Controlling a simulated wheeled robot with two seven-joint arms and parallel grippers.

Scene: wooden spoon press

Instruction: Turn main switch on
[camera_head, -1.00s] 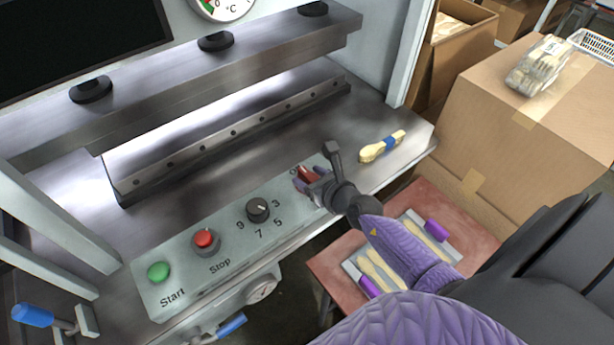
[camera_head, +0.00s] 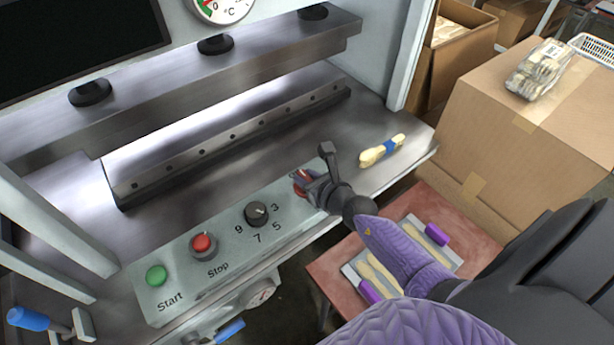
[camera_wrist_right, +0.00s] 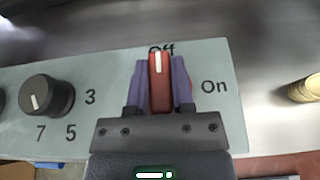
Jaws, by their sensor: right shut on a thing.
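The main switch is a red rotary knob with a white mark, at the right end of the control panel (camera_head: 178,272). In the right wrist view the red switch (camera_wrist_right: 159,72) stands upright with its white mark at "Off"; "On" is printed to its right. My right gripper (camera_head: 306,182) is at the switch, and its two purple fingers also show in the right wrist view (camera_wrist_right: 159,85), closed on both sides of the knob. In the head view the gripper partly hides the switch. My left gripper is not in view.
The panel also has a green Start button (camera_head: 156,275), a red Stop button (camera_head: 203,244) and a black numbered dial (camera_head: 256,213). A bundle of wooden spoons (camera_head: 381,150) lies on the press table. Cardboard boxes (camera_head: 545,130) stand at the right.

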